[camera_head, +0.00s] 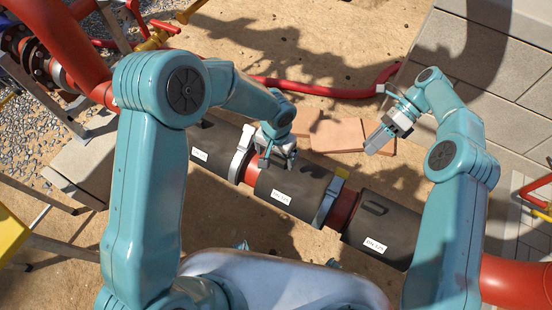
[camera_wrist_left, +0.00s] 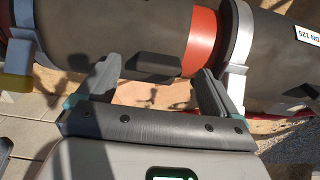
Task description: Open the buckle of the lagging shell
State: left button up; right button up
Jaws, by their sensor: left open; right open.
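Dark lagging shells lie along a red pipe in the head view; the middle shell (camera_head: 290,193) carries a white DN 125 label. My left gripper (camera_head: 276,160) is at the far side of this middle shell. In the left wrist view its two open fingers (camera_wrist_left: 157,72) are spread in front of the shell (camera_wrist_left: 125,35). A dark raised part, possibly the buckle (camera_wrist_left: 152,76), shows between the fingers; I cannot tell whether they touch it. The right shell (camera_head: 380,228) has a dark loop-shaped part (camera_head: 375,208) on top. My right gripper (camera_head: 376,138) is open and empty, beyond the pipe.
Pale metal clamps (camera_head: 240,156) (camera_head: 326,202) stand around the pipe on both sides of the middle shell. Bare red pipe (camera_head: 343,210) shows between shells. A red hose (camera_head: 320,91) and terracotta slabs (camera_head: 338,134) lie on the sand behind. A grey block wall (camera_head: 480,60) stands at right.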

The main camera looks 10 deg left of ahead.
aim_at(276, 161)
pick_arm(q)
jog(key=shift+f, duration=1.9)
